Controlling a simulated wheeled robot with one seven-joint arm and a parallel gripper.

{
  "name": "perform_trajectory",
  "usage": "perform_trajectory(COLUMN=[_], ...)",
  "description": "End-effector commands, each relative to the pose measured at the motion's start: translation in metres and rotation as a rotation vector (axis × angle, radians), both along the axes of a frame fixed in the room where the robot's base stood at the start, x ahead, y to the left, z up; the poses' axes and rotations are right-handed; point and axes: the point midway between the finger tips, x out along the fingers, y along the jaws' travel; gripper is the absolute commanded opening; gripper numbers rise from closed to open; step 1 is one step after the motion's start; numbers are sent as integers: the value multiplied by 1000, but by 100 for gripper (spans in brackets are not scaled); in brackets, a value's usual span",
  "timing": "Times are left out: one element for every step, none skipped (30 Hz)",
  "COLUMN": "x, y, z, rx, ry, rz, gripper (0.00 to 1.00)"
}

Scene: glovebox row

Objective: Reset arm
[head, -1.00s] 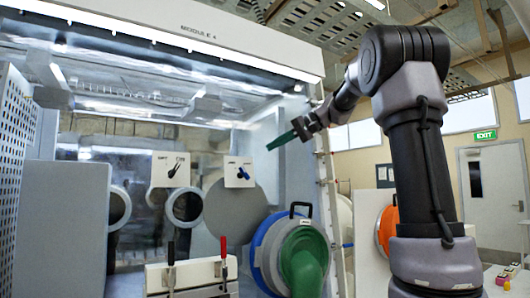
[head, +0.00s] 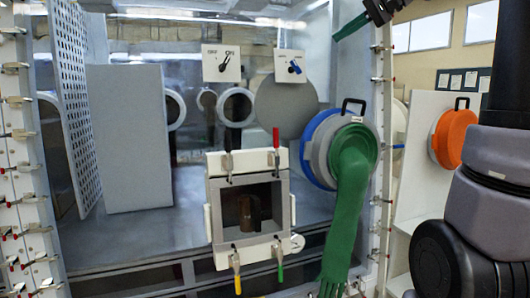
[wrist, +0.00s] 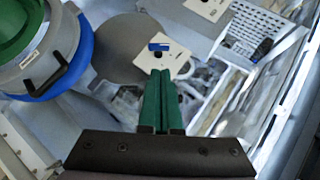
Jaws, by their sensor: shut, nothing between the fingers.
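My gripper (wrist: 161,98) has green fingers, which are shut together and empty in the wrist view. In the head view the gripper (head: 346,28) shows at the top edge, its green fingers pointing down and left, high in front of the glovebox window. My arm stands at the right of the head view and is cut off by the top edge. The fingers look apart from everything around them.
A green glove (head: 352,190) hangs from a blue-rimmed port (head: 315,150). A white hatch box (head: 213,190) with toggle clamps is open, with a dark brown object (head: 247,214) inside. Switch plates (head: 289,68) are behind. An orange port cover (head: 455,140) is at right.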

Motion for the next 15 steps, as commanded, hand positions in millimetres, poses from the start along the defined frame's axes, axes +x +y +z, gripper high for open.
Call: perform_trajectory(x=[-21,-33,-51,-64,-78,-96,-109,-122,-138,-150,-160,-173,-181,-189,-197], y=[6,9,11,13,15,16,16,16,16,15,14,12,10,9,7], z=[-13,-24,-41,-55,-69,-88,-102,-116,-135,-148,-161,-176,-187,-197,-208], rx=[-35,-63,-104,-138,-173,-221,-256,-293,-339,-373,-405,-444,-470,-495,-524], ry=[20,36,56,68,78,89,93,96,95,90,85,77,69,59,47], rz=[-19,-36,-59,-78,-98,-122,-140,-158,-180,-196,-211,-229,-240,-251,-263], gripper=[0,0,0,0,0,0,0,0,0,0,0,0,0,0,0])
